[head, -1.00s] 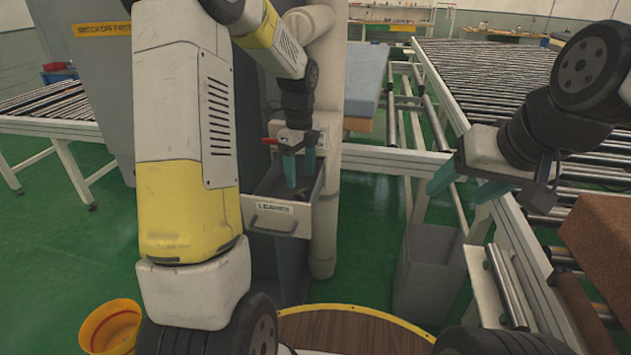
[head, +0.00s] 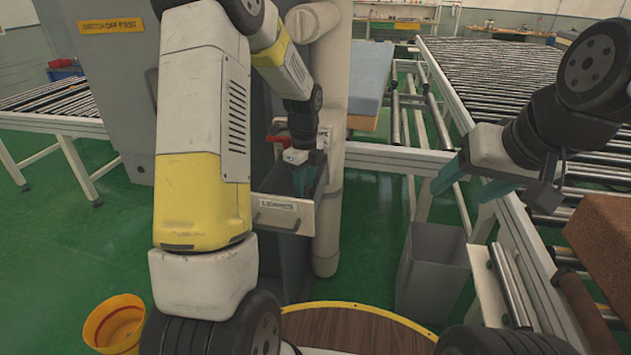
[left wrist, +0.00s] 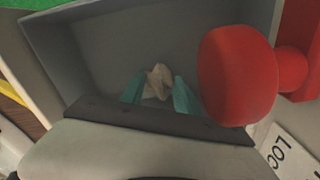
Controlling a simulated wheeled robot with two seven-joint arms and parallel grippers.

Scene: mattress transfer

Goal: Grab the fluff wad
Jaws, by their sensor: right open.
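The fluff wad (left wrist: 158,80) is a small pale, crumpled lump in the grey drawer of the left wrist view. My left gripper (head: 304,178) reaches down into the drawer (head: 284,215), which is labelled LEAVES. In the left wrist view its teal fingers (left wrist: 160,90) are apart, with the wad between or just beyond their tips; I cannot tell whether they touch it. The drawer front hides the wad in the head view. My right gripper (head: 462,185) is open and empty at the right, away from the drawer.
A red knob (left wrist: 237,76) stands close beside the left fingers in the left wrist view. A grey bin (head: 432,270) and a roller conveyor (head: 500,85) are at the right. A yellow and red bucket (head: 115,325) is on the green floor at lower left.

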